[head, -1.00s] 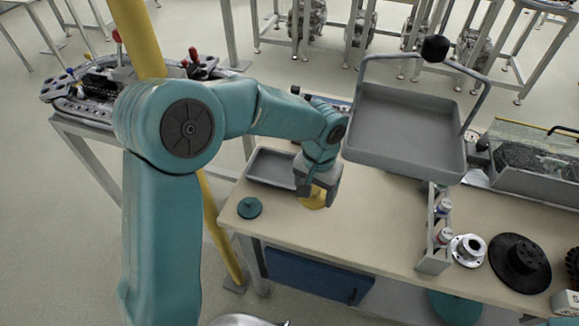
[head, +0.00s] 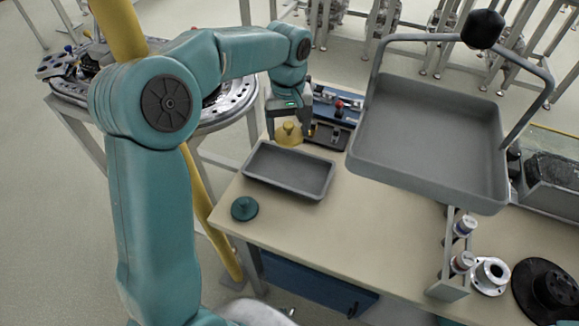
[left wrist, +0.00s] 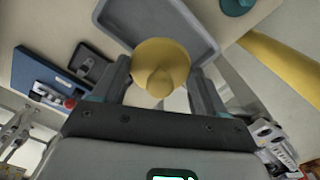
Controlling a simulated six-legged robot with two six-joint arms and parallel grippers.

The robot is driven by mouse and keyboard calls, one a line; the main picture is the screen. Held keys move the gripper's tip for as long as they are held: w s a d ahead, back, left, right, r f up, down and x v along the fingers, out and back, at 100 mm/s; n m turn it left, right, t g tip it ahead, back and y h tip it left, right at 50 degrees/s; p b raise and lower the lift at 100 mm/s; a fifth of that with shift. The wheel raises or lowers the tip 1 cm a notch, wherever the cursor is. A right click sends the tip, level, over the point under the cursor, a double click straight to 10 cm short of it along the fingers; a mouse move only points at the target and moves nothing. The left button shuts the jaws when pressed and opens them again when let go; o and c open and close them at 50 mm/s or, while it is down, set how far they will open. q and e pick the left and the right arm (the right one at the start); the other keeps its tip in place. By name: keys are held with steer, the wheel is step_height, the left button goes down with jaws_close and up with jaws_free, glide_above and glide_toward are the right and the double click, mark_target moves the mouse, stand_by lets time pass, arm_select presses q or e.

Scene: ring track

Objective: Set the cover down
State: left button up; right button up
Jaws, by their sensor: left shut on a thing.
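The yellow cover (head: 288,134) is a round shallow dome with a knob. My left gripper (head: 289,116) is shut on it and holds it at the far edge of a grey tray (head: 262,187). In the left wrist view the yellow cover (left wrist: 161,66) sits between the two fingers, with the tray (left wrist: 203,22) behind it. The cover appears to be above the table, but its exact height is hard to tell. A teal knobbed cover (head: 244,208) lies on the table near its left front corner. My right gripper is not in view.
A blue tool tray (head: 327,105) lies behind the grey tray. A large grey handled tray (head: 425,135) blocks the view at right. A small bottle rack (head: 448,284) and a metal flange (head: 490,276) stand front right. The table's front middle (head: 340,235) is clear.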

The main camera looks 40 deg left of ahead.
arm_select(q)
glide_above(288, 173)
step_height(288, 173, down, 9)
steer(key=shift+r, duration=0.2)
steer(key=shift+w+f, duration=0.15)
steer(key=shift+f, duration=2.5)
steer(key=o, duration=0.6)
steer(key=shift+f, duration=0.15)
steer(key=o, duration=0.4)
steer(key=shift+o, duration=0.2)
